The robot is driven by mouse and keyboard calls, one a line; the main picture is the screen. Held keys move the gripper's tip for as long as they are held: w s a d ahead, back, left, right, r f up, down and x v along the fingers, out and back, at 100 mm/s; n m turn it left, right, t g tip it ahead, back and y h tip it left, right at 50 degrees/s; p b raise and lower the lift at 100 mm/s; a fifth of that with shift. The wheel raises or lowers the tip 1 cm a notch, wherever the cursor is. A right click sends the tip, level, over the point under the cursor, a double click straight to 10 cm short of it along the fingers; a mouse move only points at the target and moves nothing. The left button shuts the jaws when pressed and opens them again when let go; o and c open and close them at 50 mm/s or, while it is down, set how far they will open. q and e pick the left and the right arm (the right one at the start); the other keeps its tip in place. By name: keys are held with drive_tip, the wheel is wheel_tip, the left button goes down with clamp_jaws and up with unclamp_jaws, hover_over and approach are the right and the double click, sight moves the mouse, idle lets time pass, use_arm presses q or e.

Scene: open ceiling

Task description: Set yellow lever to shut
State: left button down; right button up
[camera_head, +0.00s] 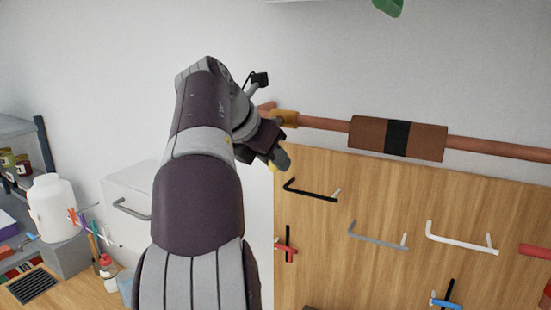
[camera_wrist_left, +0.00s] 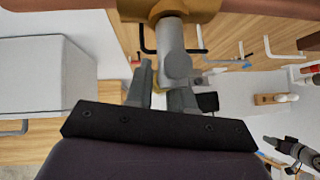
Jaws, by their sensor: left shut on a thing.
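My left gripper (camera_head: 277,158) is up at the copper pipe, just below the brass valve body (camera_head: 285,118). In the left wrist view its two fingers (camera_wrist_left: 160,92) are closed around a small yellow piece below the valve's grey stem (camera_wrist_left: 172,45). This is the yellow lever (camera_head: 271,168), of which only a bit shows in the head view. The fingers and the arm hide most of it. The brass valve body also shows at the top of the left wrist view (camera_wrist_left: 165,9).
A wooden board (camera_head: 345,265) with black, grey and white hooks stands just below the pipe. A brown sleeve with a black band (camera_head: 367,134) wraps the pipe to the right. A white cabinet (camera_head: 125,190) and a white jar (camera_head: 52,208) are at the left.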

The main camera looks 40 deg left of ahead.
use_arm(q)
drive_tip(key=shift+f, duration=0.4)
drive_tip(key=c, duration=1.1)
unclamp_jaws()
drive_tip(key=shift+s+a+r, duration=0.1)
drive_tip(key=shift+s+r, duration=0.05)
drive_tip(key=shift+r, duration=0.15)
drive_tip(key=p+v, duration=0.1)
drive_tip(key=v, duration=1.1)
drive_tip(key=shift+s+r, duration=0.1)
drive_tip(key=shift+r, duration=0.1)
drive_tip(key=shift+a, duration=0.1)
